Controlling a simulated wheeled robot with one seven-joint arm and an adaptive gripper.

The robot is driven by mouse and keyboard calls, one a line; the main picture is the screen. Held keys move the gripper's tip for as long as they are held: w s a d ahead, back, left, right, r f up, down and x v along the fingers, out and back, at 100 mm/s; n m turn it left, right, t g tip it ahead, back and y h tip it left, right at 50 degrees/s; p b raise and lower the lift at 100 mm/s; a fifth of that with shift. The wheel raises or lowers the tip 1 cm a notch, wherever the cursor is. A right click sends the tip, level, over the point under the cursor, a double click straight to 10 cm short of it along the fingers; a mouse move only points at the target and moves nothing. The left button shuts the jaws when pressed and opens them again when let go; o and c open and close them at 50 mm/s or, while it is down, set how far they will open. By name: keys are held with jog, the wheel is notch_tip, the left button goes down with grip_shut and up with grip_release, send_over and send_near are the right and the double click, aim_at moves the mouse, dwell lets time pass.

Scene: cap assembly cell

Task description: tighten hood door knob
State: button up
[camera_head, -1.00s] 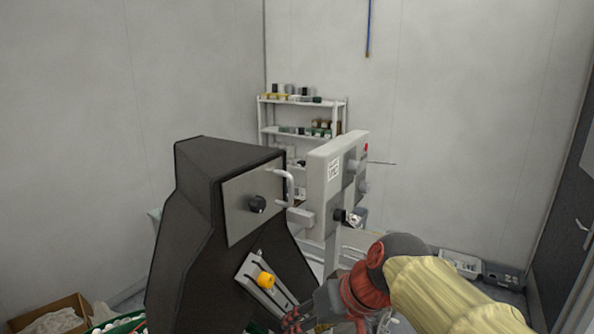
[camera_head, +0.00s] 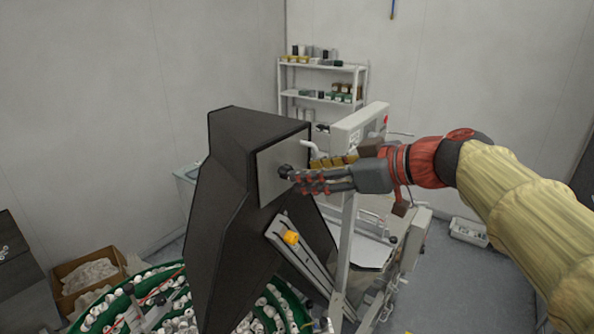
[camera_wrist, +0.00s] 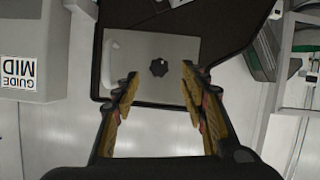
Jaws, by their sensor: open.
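The black hood (camera_head: 240,190) stands in the middle of the head view, with a grey door (camera_head: 270,175) on its right face. The dark door knob (camera_head: 284,172) sits on that door, by my fingertips in the head view. My gripper (camera_head: 293,175) reaches in from the right, open and empty. In the wrist view the black lobed knob (camera_wrist: 159,68) lies on the grey door (camera_wrist: 180,50), ahead of and between my open fingers (camera_wrist: 160,80). The fingers look apart from it. A light door handle (camera_wrist: 110,65) is left of the knob.
A grey panel post (camera_head: 350,130) stands right behind the hood, marked GUIDE MID in the wrist view (camera_wrist: 30,55). An angled rail with a yellow knob (camera_head: 291,237) lies below the door. A green round tray (camera_head: 150,290) of caps surrounds the hood's base.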

aim_at(286, 172)
jog(key=shift+p+x, duration=0.55)
jog(key=shift+x, duration=2)
jog(key=c, duration=0.3)
jog(key=c, duration=0.8)
grip_shut()
